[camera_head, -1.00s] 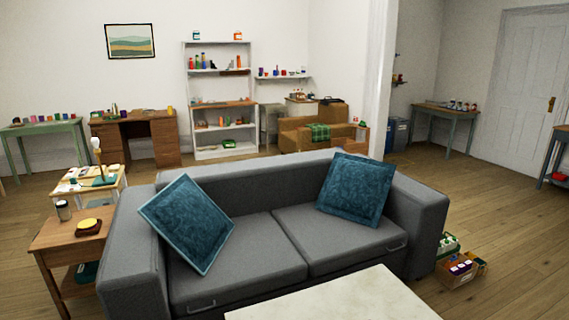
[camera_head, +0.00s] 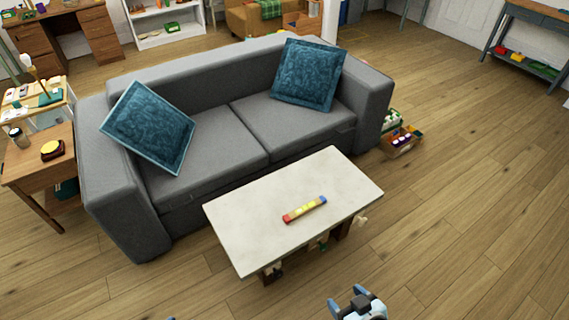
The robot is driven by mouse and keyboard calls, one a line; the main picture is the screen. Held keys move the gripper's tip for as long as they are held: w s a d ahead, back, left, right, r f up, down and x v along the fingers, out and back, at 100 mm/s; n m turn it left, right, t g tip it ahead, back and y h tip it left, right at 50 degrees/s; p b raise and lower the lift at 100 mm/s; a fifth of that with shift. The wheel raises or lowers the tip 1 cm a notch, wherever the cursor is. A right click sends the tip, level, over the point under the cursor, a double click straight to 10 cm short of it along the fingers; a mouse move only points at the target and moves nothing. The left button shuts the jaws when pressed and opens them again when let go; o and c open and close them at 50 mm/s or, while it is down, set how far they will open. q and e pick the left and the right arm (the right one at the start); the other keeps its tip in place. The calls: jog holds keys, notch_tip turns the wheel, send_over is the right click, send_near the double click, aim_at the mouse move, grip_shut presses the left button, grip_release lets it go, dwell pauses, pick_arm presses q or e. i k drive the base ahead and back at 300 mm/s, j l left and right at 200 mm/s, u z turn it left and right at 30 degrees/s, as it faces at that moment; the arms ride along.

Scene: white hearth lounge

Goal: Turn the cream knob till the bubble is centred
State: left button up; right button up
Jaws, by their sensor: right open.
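A low table (camera_head: 250,218) with a pale stone top stands in front of the sofa. A bar-shaped level (camera_head: 304,209), red at one end, yellow in the middle and blue at the other, lies on it. Its bubble is too small to make out. A cream knob (camera_head: 362,221) sticks out below the table's right front edge. My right gripper (camera_head: 348,296) is open and empty at the bottom, apart from the table and knob. Only a sliver of what seems to be my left gripper (camera_head: 171,319) shows at the bottom edge.
Small dark and green fittings (camera_head: 321,245) also sit under the table's front edge. The grey sofa (camera_head: 210,140) stands close behind the table. Crates (camera_head: 402,141) stand on the floor right of the sofa. The wooden floor (camera_head: 460,220) at the right is clear.

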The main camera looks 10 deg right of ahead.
aim_at(364, 220)
jog(key=z, duration=1.15)
